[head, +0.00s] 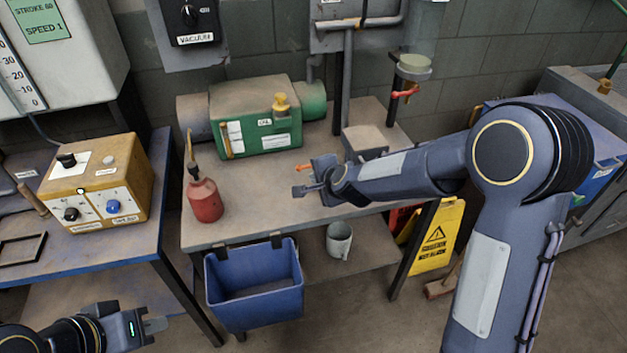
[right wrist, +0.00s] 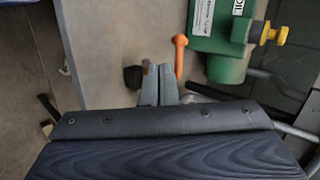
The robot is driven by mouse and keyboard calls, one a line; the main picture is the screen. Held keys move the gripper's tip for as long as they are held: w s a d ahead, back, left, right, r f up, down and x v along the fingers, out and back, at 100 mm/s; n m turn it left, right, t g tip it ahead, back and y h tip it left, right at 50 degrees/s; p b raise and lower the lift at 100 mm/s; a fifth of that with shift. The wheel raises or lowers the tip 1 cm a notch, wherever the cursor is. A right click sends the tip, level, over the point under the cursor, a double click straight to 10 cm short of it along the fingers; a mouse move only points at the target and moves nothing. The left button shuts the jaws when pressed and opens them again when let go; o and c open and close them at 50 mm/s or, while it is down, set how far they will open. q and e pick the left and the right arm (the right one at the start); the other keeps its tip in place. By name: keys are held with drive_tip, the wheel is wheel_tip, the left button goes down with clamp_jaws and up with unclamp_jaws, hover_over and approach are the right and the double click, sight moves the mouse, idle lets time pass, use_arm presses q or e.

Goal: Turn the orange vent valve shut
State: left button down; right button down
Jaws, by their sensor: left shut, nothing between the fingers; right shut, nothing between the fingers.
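A small orange valve handle (head: 303,167) shows just behind my right gripper (head: 301,190) in the head view, over the middle bench. In the right wrist view the orange handle (right wrist: 180,52) has a rounded end and stands close beside the fingertips of my right gripper (right wrist: 158,70). I cannot tell whether they touch. The right fingers are together and empty. The handle's base is hidden by the gripper. A second, red-orange handle (head: 405,92) sits on a pipe under a pale green cup, farther back. My left gripper (head: 152,325) is shut and empty at the lower left.
A green oil pump (head: 250,120) with a yellow cap stands behind the handle. A red oil can (head: 205,200) stands at the bench's left. A blue bin (head: 255,290) hangs at the front. An orange control box (head: 100,185) sits on the left table.

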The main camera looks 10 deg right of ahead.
drive_tip(key=p+v, duration=0.2)
drive_tip(key=v, duration=0.8)
drive_tip(key=shift+a, duration=0.45)
drive_tip(key=s+d+r+n+g+y, duration=0.1)
drive_tip(key=s+d+r+n, duration=0.25)
drive_tip(key=s, duration=0.35)
drive_tip(key=s+d+r+n+g+y, duration=0.1)
drive_tip(key=s+d+r+n+y, duration=0.2)
drive_tip(key=s, duration=0.4)
drive_tip(key=s+d+f+n+g+h, duration=0.2)
drive_tip(key=s+n, duration=0.4)
drive_tip(key=s, duration=0.7)
drive_tip(key=shift+d+f+h, duration=0.4)
drive_tip(key=shift+d+h, duration=0.15)
drive_tip(key=shift+h, duration=0.05)
drive_tip(key=shift+n, duration=0.25)
